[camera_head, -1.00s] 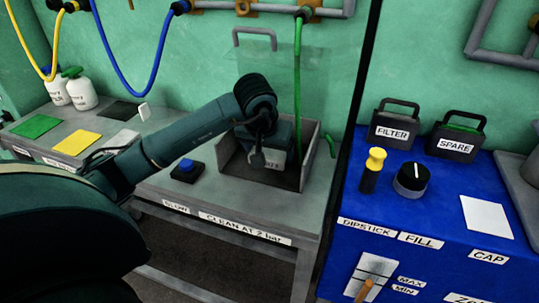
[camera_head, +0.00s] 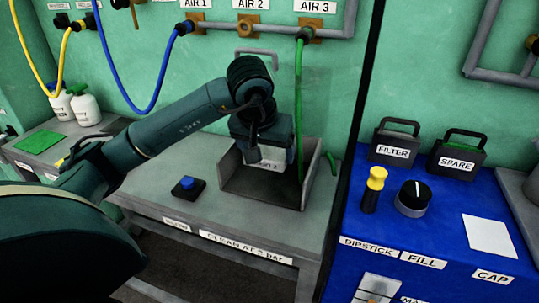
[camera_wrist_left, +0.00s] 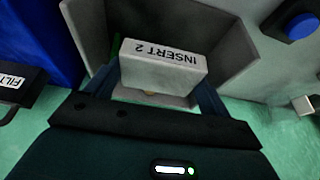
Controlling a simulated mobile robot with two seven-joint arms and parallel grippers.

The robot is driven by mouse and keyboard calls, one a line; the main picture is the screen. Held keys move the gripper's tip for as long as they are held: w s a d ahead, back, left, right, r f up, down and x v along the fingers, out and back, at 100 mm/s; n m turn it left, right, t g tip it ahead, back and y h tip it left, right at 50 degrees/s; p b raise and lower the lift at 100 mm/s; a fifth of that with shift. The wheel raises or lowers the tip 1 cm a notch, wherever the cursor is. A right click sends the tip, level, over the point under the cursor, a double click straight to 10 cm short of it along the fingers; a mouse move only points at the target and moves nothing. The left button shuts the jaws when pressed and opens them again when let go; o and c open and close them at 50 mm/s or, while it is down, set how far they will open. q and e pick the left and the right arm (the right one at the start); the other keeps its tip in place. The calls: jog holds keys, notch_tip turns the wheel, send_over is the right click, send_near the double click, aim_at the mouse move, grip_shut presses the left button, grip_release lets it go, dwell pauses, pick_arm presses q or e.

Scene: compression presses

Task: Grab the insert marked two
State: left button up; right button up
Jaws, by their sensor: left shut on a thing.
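The insert marked "INSERT 2" (camera_wrist_left: 162,70) is a pale grey block with a black label, upside down in the left wrist view. In the head view the block (camera_head: 268,166) shows only partly, at the open grey box (camera_head: 311,185). My left gripper (camera_head: 266,150) points down over the box and is shut on the insert. In the left wrist view its fingers lie along both sides of the block. The box walls (camera_wrist_left: 88,35) surround the block in that view; its exact height above the box floor cannot be told. My right gripper is not in view.
A blue button (camera_head: 187,184) sits on the bench left of the box. A green hose (camera_head: 298,100) hangs down at the box. Right of a dark post is a blue cabinet (camera_head: 360,215) with a dial (camera_head: 412,196), a yellow-topped dipstick (camera_head: 374,185) and FILTER and SPARE cases.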

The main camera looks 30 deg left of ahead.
pick_arm(q)
jog(key=s+d+b, duration=0.4)
jog(key=s+b, duration=0.8)
jog(key=s, duration=0.5)
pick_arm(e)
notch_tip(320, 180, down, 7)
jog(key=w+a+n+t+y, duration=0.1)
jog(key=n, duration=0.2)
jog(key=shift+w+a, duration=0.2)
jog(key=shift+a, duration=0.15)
